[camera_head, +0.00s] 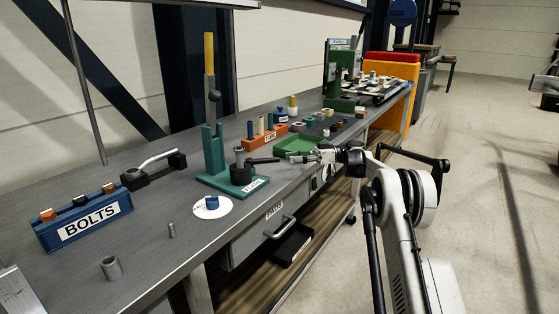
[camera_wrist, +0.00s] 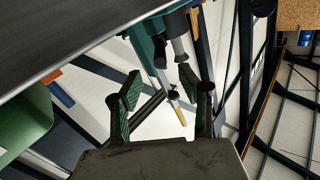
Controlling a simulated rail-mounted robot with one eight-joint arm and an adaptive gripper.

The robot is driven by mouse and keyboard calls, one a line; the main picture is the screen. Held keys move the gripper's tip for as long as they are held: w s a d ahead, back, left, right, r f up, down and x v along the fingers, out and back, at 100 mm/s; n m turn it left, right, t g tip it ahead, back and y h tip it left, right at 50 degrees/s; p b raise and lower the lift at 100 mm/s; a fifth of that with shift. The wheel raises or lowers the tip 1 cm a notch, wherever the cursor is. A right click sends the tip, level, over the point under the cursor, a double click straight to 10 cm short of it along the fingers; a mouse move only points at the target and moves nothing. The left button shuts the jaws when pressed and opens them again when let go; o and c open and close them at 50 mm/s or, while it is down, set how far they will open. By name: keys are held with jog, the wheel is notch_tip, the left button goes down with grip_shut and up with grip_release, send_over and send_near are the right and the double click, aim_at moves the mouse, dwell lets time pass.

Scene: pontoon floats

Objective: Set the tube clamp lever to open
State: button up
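In the wrist view my gripper (camera_wrist: 166,98) is open and empty; the teal fixture (camera_wrist: 149,45) and the yellow grip (camera_wrist: 181,115) show beyond the fingers.
A black block with a silver handle (camera_head: 154,163), a blue BOLTS rack (camera_head: 85,223) and a white disc with a blue piece (camera_head: 213,207) lie left. A green tray (camera_head: 297,144) and an orange rack (camera_head: 262,138) stand behind my gripper.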

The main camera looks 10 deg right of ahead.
jog(key=shift+d, duration=1.45)
jog(key=shift+c, duration=0.3)
